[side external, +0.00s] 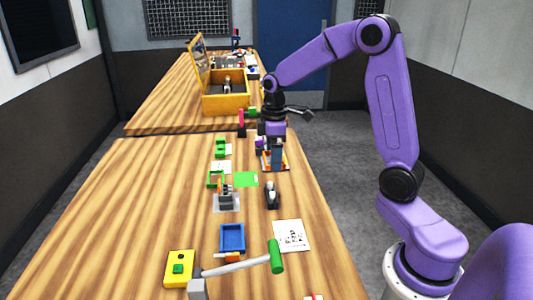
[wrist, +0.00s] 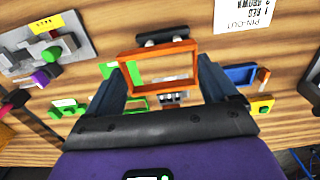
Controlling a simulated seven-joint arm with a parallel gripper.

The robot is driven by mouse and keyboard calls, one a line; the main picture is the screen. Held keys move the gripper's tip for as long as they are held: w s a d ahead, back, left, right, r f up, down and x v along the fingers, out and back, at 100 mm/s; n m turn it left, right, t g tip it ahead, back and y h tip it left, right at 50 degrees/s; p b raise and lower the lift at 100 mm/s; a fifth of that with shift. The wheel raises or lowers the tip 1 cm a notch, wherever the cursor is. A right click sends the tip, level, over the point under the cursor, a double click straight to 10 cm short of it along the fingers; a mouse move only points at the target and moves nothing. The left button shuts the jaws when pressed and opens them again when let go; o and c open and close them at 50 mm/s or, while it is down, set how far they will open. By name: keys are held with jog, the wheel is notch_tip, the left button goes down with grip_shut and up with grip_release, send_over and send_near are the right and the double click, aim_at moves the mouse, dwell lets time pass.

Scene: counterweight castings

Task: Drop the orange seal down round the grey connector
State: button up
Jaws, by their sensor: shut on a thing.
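The orange seal (wrist: 158,52) is a rectangular frame with an open middle. My gripper (wrist: 163,64) is shut on it, with one blue-grey finger at each side in the wrist view. In the side view my gripper (side external: 270,158) is low over the table, behind and to the right of the grey connector. The grey connector (side external: 226,200) stands on a pale plate, with an orange part at its back. In the wrist view the grey connector (wrist: 174,98) shows below the seal's lower bar and is partly hidden. The seal is apart from it.
A black-and-white part (side external: 272,195) stands right of the connector. A blue tray (side external: 232,238), a yellow block (side external: 179,268) and a printed sheet (side external: 292,235) lie nearer. A grey panel with knobs (wrist: 55,52) is at the wrist view's left. The table's left side is clear.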

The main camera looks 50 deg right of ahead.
send_over(225, 191)
jog(key=shift+f, duration=0.45)
jog(key=shift+f, duration=2.15)
jog(key=shift+f, duration=2.75)
dwell(1.0)
jog(key=o, duration=0.5)
